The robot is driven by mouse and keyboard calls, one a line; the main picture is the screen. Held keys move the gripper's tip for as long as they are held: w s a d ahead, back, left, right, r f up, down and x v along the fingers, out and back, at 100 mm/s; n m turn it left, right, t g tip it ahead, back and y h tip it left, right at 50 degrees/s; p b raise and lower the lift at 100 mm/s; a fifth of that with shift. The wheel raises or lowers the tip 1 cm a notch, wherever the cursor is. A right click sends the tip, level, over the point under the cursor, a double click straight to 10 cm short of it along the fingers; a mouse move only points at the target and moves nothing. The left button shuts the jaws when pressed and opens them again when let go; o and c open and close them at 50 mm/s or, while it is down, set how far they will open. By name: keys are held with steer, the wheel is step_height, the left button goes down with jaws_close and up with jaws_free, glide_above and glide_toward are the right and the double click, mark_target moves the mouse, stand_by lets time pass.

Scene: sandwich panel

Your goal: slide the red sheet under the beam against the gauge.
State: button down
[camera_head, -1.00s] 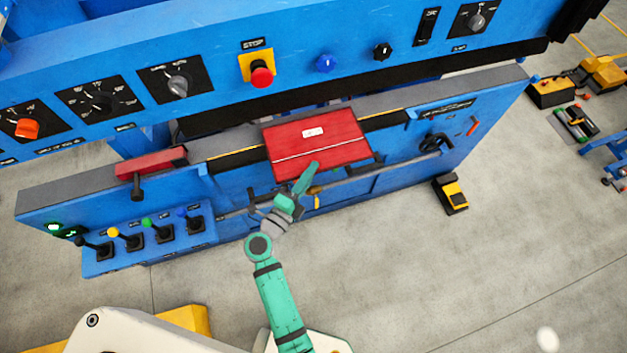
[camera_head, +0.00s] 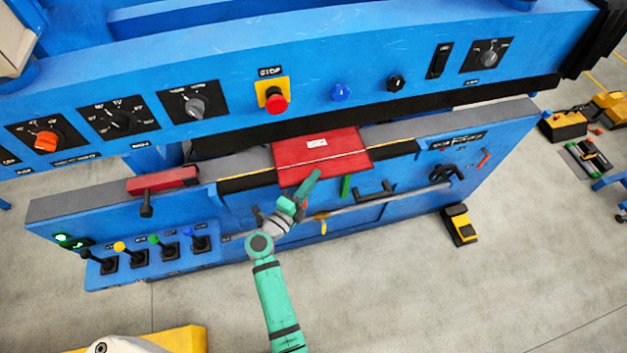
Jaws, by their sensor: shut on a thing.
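The red sheet (camera_head: 322,160) is a flat panel with a small white label and a pale line across it. It lies over the grey bed, and its far edge reaches the dark gap below the blue beam (camera_head: 330,60). My gripper (camera_head: 312,181) is shut on the near edge of the sheet, left of its middle. The fingertips are small and partly merge with the sheet's edge. No gauge can be made out behind the beam; the beam hides the space there.
A red block with a dark handle (camera_head: 162,181) sits on the bed's left part. Several coloured levers (camera_head: 160,247) stand at lower left. A green handle (camera_head: 346,186) and dark handle (camera_head: 375,190) stick out below the sheet. A red stop button (camera_head: 276,101) is on the beam.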

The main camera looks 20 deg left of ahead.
stand_by(0.4)
steer(key=c, duration=1.8)
jaws_free()
steer(key=v, duration=1)
steer(key=shift+s+a, duration=0.1)
steer(key=shift+s, duration=0.25)
